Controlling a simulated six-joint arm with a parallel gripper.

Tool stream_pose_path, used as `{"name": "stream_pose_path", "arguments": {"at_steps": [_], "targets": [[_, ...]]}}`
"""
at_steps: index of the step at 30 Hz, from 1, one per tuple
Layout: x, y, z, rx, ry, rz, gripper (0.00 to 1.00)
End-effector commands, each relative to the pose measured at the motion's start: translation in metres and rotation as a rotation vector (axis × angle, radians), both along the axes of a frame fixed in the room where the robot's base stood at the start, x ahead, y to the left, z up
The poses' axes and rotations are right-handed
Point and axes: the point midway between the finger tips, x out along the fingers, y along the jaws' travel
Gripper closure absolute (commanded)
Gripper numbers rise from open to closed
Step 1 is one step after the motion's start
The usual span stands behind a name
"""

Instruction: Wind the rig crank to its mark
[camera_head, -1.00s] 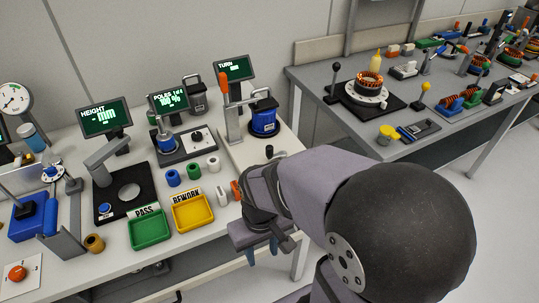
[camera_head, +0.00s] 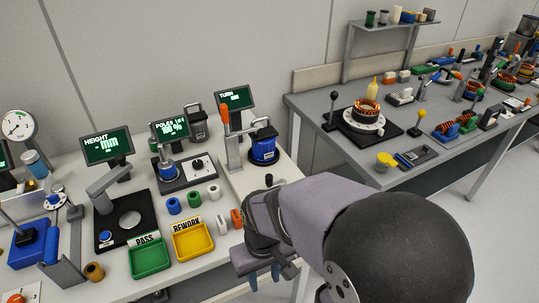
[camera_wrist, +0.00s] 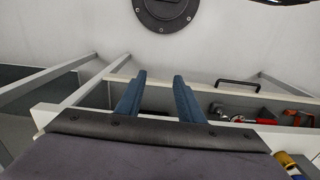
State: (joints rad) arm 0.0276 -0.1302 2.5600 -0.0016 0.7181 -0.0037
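A rig with a white base plate stands at the right end of the near bench, under a TURN screen (camera_head: 235,98). It carries a blue housing (camera_head: 263,150) and a grey post with an orange-handled lever (camera_head: 225,120). A black knob (camera_head: 269,180) shows beside my wrist at the front of the rig. I cannot tell whether it is the crank's; no mark can be made out. My gripper (camera_head: 265,276) hangs pointing down off the bench's front edge, apart from the rig. In the wrist view, its two blue fingers (camera_wrist: 158,95) are apart with nothing between them.
Green PASS (camera_head: 150,260) and yellow REWORK (camera_head: 193,241) trays lie left of my gripper, with small cylinders behind them. An open drawer (camera_wrist: 235,105) with tools shows under the gripper. A second bench (camera_head: 430,165) stands to the right, past a floor gap.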

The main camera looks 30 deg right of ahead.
Motion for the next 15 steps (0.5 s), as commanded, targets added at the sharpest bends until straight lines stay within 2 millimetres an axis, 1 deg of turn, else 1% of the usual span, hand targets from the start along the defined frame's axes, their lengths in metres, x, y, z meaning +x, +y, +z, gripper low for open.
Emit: {"name": "stream_pose_path", "arguments": {"at_steps": [1,9,12,15], "targets": [[-0.002,-0.003,0.018,0.0,0.015,-0.016,0.66],[-0.029,-0.022,0.066,0.015,0.172,-0.116,0.66],[-0.031,-0.029,0.084,0.024,0.221,-0.157,0.66],[-0.027,-0.035,0.101,0.041,0.26,-0.208,0.66]]}}
